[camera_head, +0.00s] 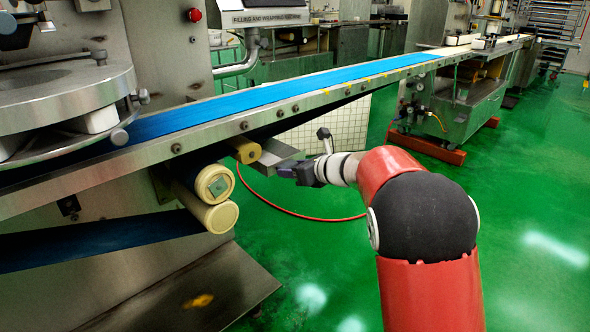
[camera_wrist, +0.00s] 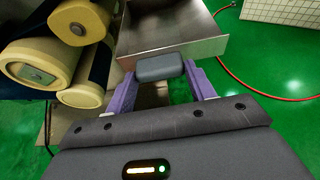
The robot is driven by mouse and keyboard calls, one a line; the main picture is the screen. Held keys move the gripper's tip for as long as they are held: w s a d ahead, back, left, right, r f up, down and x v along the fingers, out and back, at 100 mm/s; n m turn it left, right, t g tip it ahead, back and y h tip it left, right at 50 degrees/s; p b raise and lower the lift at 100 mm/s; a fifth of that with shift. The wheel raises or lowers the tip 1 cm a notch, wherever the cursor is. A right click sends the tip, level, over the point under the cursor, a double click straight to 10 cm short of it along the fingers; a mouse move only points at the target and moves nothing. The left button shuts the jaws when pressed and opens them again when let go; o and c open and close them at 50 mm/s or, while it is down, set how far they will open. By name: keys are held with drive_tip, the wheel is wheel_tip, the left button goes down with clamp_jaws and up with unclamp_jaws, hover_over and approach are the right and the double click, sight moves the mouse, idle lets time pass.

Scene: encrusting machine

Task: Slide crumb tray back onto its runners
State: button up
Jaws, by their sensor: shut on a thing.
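The crumb tray (camera_wrist: 190,48) is a shallow grey metal tray with raised walls. In the wrist view it extends away from my gripper (camera_wrist: 160,80), whose purple fingers are shut on the tray's dark rounded handle (camera_wrist: 160,67). In the head view the tray (camera_head: 272,157) sits just below the conveyor's side rail, and my gripper (camera_head: 303,171) is at its near right end. The tray looks roughly level. The runners are hidden under the conveyor, and I cannot tell whether the tray touches them.
The blue conveyor belt (camera_head: 270,95) runs above the tray, along a metal side rail (camera_head: 300,103). Cream rollers (camera_head: 215,184) hang just left of the tray. A red hose (camera_head: 300,214) lies on the green floor.

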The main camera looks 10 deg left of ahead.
idle(0.3)
drive_tip(key=o, duration=1.2)
drive_tip(key=shift+f, duration=0.1)
drive_tip(key=shift+d, duration=0.1)
